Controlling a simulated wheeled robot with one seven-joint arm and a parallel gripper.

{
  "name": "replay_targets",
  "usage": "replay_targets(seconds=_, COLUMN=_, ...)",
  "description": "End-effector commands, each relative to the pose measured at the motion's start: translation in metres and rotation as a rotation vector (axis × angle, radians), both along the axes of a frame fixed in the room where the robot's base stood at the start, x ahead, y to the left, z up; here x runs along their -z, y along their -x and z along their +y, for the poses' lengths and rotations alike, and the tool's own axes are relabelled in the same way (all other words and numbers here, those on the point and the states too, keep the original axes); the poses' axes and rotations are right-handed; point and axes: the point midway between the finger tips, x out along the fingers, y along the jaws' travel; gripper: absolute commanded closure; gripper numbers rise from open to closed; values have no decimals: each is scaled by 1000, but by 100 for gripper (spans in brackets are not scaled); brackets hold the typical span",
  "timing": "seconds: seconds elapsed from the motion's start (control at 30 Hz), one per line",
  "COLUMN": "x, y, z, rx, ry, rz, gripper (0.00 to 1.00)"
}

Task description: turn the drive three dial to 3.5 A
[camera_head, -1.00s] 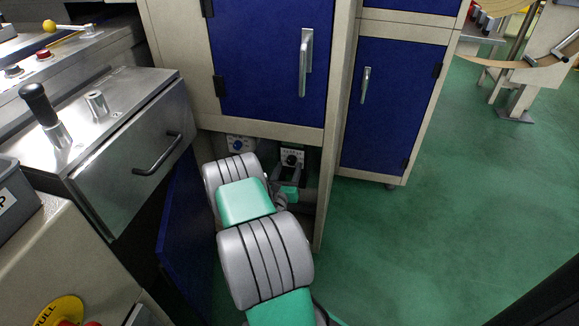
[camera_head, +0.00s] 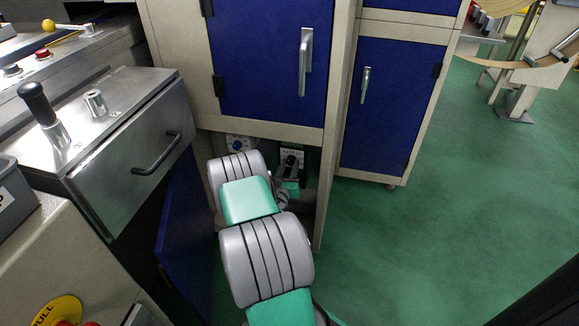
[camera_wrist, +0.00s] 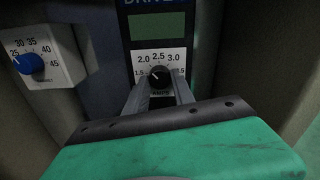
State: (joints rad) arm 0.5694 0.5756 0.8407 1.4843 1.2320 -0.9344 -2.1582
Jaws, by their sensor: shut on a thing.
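The drive unit (camera_wrist: 158,25) has a greenish blank display and a white scale plate (camera_wrist: 176,55) reading 1.5, 2.0, 2.5, 3.0 and a partly covered mark at the right. Its heading is cut off, so its number cannot be read. The black dial (camera_wrist: 159,75) sits at the middle of the plate. A pale mark on it seems to point up and left, near 2.0, though it is small. My gripper (camera_wrist: 159,88) is shut on the dial, one finger at each side. In the head view my gripper (camera_head: 289,171) is inside the cabinet's low opening, mostly hiding the dial.
A blue dial (camera_wrist: 28,62) on a white box marked 25 to 45 is at the left; it also shows in the head view (camera_head: 238,144). Cabinet walls stand close on both sides. An open blue door (camera_head: 175,225) is left of my arm.

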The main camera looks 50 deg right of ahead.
Motion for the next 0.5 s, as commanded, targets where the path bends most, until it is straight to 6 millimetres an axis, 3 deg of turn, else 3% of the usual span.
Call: replay_targets(seconds=0.5, x=0, y=0, z=0, rx=-1, ry=-20, rz=-45, gripper=100)
